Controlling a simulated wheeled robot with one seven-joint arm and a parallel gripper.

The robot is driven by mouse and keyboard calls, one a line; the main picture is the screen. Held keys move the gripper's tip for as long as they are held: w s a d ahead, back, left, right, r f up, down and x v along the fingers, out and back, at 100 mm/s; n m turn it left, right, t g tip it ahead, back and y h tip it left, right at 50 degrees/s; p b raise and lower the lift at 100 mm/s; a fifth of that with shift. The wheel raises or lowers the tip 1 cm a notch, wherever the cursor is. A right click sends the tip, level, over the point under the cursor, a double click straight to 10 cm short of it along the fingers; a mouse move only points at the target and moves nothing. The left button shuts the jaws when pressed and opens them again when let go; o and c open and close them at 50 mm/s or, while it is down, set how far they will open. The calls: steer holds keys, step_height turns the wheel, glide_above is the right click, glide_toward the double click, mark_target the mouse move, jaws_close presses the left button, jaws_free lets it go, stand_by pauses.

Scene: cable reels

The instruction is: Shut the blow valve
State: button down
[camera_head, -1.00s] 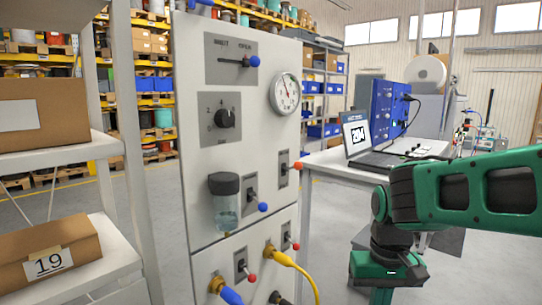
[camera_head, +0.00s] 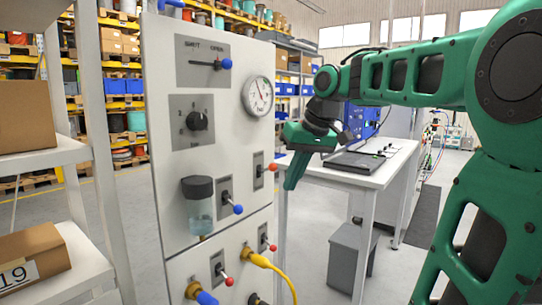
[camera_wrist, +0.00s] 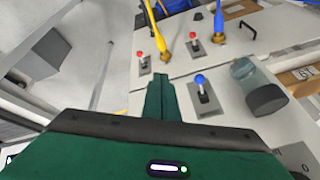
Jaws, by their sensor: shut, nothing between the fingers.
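The white panel (camera_head: 165,130) stands left of centre in the head view. At its top is a valve handle with a blue knob (camera_head: 225,64) on a plate lettered SHUT and OPEN; the knob is at the OPEN side. Lower are toggle levers with a blue knob (camera_head: 238,209) and red knobs (camera_head: 272,167); no label tells which one is the blow valve. My gripper (camera_head: 290,186) is shut and empty, right of the panel, pointing down. In the wrist view my gripper (camera_wrist: 161,78) shows before the panel, left of a blue-knobbed lever (camera_wrist: 201,80), apart from it.
The panel also bears a gauge (camera_head: 258,96), a black dial (camera_head: 197,121), a clear jar (camera_head: 199,205), and a yellow hose (camera_head: 280,268) and blue hose (camera_head: 206,298) below. A shelf with boxes (camera_head: 35,258) is left.

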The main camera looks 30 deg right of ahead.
steer(key=w+d+r+n+t, duration=0.1)
steer(key=w+r+n, duration=0.2)
steer(key=r, duration=0.5)
steer(key=w+r+n, duration=0.4)
steer(key=r, duration=0.4)
steer(key=shift+w+d+r+t+h, duration=0.15)
steer(key=shift+d+t+h, duration=0.15)
steer(key=shift+d+t, duration=0.1)
steer(key=shift+w, duration=0.1)
glide_above(273, 165)
steer(key=a, duration=0.1)
step_height(273, 165, down, 8)
steer(key=f, duration=0.2)
steer(key=d+f, duration=0.1)
steer(key=shift+f, duration=0.55)
